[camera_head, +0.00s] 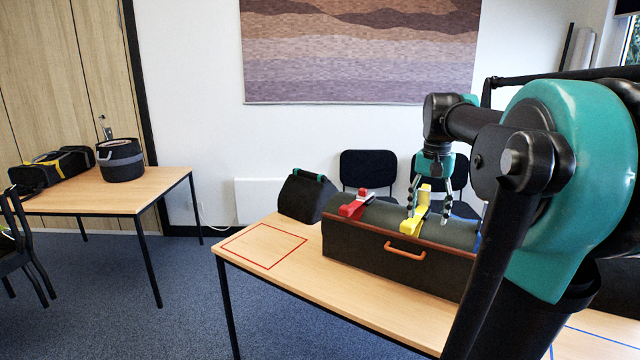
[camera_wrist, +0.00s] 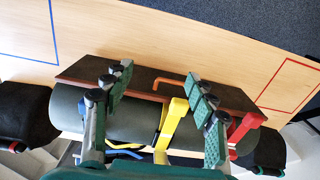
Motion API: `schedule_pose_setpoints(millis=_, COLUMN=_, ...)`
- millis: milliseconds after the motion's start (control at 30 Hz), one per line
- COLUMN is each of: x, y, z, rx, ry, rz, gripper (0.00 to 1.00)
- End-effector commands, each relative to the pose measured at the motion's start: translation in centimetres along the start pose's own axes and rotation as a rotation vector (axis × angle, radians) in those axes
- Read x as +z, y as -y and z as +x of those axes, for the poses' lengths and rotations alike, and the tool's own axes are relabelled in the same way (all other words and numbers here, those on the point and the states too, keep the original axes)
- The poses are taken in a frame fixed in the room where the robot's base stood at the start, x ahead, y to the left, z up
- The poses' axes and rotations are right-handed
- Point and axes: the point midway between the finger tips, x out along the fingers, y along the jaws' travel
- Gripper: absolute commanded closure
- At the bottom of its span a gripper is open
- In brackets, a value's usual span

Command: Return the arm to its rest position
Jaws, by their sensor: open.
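My gripper (camera_head: 430,198) points down over the dark box with a rounded grey top (camera_head: 372,243), at its yellow clamp-like piece (camera_head: 410,224). In the wrist view my gripper (camera_wrist: 160,100) has its two green-padded fingers spread wide. The yellow piece (camera_wrist: 172,120) shows between them, nearer the right finger, and nothing is gripped. I cannot tell whether a finger touches the box. A red piece (camera_head: 354,206) sits on the box to the left. A blue piece (camera_head: 478,241) is mostly hidden behind my arm.
The box stands on a wooden table (camera_head: 300,282) with a red taped outline (camera_head: 264,245) at left. A black bag (camera_head: 304,196) is beside the box. Two chairs (camera_head: 367,169) stand behind. A second table (camera_head: 110,192) at left holds bags. The floor between the tables is clear.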

Motion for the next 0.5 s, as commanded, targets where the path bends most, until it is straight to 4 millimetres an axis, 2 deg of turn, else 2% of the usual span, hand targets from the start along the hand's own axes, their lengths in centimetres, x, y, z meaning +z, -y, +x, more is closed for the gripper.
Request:
schedule_pose_setpoints(millis=267, x=1.0, y=0.7, z=3.8, rx=-0.015, ry=-0.038, rz=-0.064, gripper=0.43)
schedule_pose_setpoints(millis=500, x=3.0, y=1.3, z=9.2, rx=-0.036, ry=-0.095, rz=-0.159, gripper=0.43)
